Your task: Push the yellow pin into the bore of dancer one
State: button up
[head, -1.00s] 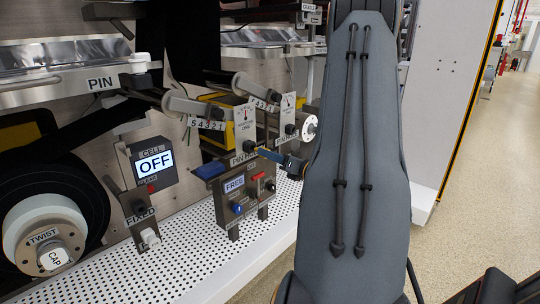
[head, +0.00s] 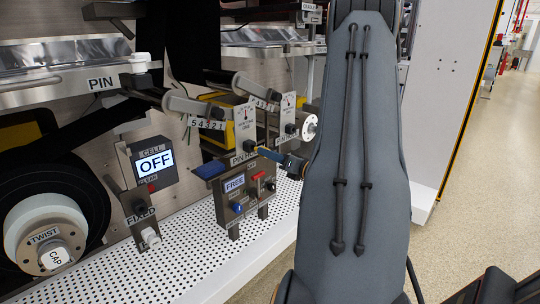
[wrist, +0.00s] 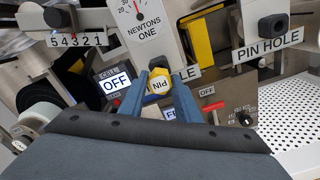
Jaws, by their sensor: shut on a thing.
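The yellow pin (wrist: 159,85), its end marked PIN, is held between the blue fingers of my gripper (wrist: 160,90) in the wrist view. In the head view my gripper (head: 268,153) is at the PIN HOLE plate (head: 243,158), below the NEWTONS ONE gauge (head: 245,124). The gauge (wrist: 143,22) also shows above the pin in the wrist view. A dark block (wrist: 158,65) sits just behind the pin. The bore is hidden behind the pin and fingers, so I cannot tell how deep the pin sits.
A panel reading FREE (head: 234,184) with a blue and a red knob stands below my gripper. A cell display reading OFF (head: 154,162) is to the left. A second PIN HOLE plate (wrist: 268,45) is at right in the wrist view. The perforated deck (head: 190,250) is clear in front.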

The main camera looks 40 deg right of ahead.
jog(key=shift+w+a+b, duration=0.2)
jog(key=shift+w+b, duration=0.1)
jog(key=shift+w, duration=1.7)
jog(key=o, duration=1.3)
jog(key=shift+c, duration=0.2)
jog(key=s, duration=0.8)
jog(key=shift+d+p, duration=0.3)
jog(key=shift+w, duration=0.1)
